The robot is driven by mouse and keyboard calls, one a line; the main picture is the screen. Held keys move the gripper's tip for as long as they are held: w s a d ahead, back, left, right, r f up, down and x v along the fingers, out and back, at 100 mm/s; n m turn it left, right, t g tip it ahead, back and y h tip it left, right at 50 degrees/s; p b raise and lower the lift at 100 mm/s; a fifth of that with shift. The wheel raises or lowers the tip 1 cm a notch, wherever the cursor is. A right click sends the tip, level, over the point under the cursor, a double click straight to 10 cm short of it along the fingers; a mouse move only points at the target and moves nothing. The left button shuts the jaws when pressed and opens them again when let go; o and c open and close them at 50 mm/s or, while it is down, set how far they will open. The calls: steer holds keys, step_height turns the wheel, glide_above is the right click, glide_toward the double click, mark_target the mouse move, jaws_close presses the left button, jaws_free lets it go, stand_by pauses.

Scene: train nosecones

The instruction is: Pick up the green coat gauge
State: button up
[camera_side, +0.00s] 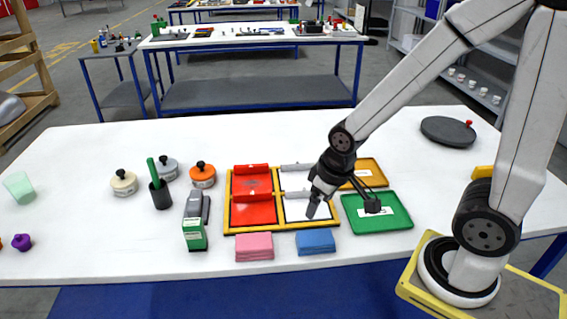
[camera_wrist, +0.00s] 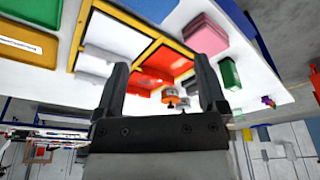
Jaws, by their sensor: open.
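The coat gauge (camera_side: 195,234) appears to be the small device with a green front, a pale label and a grey body, on the white table left of the yellow-framed panels. In the wrist view its green part (camera_wrist: 230,73) shows at the right, just beyond the right finger. My gripper (camera_side: 316,206) is above the white panel of the frame, to the right of the gauge and apart from it. In the wrist view my gripper (camera_wrist: 161,72) has its two fingers spread, with nothing between them.
A yellow frame (camera_side: 227,205) holds red and white panels. Pink (camera_side: 254,246) and blue (camera_side: 315,241) stacks lie in front. A green tray (camera_side: 395,222) is at the right. A black cup (camera_side: 160,195) with a green stick and several lidded pots (camera_side: 203,175) stand behind the gauge.

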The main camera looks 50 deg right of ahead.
mark_target(201, 222)
steer(key=w+a+f+m+g+y, duration=0.1)
steer(key=w+a+f+m+y, duration=0.2)
steer(key=a+m, duration=0.35)
steer(key=w+a+f+m+y, duration=0.1)
steer(key=w+a+m+y, duration=0.1)
steer(key=a+m+y, duration=0.45)
steer(key=w+m+t, duration=0.2)
steer(key=w+m, duration=0.2)
steer(key=w+f+m+t, duration=0.1)
steer(key=w+m+t, duration=0.1)
steer(key=w+m, duration=0.2)
steer(key=w+f+m+t, duration=0.1)
steer(key=w+m+t, duration=0.2)
steer(key=w+m, duration=0.1)
steer(key=shift+w+d+m, duration=0.25)
steer(key=shift+w+m, duration=0.1)
steer(key=shift+m, duration=0.25)
steer(key=shift+w+d+f+m+t, duration=0.15)
steer(key=shift+w+d+m+t, duration=0.05)
steer(key=shift+w+m+t, duration=0.25)
steer(key=shift+x, duration=1.3)
steer(key=shift+a, duration=0.1)
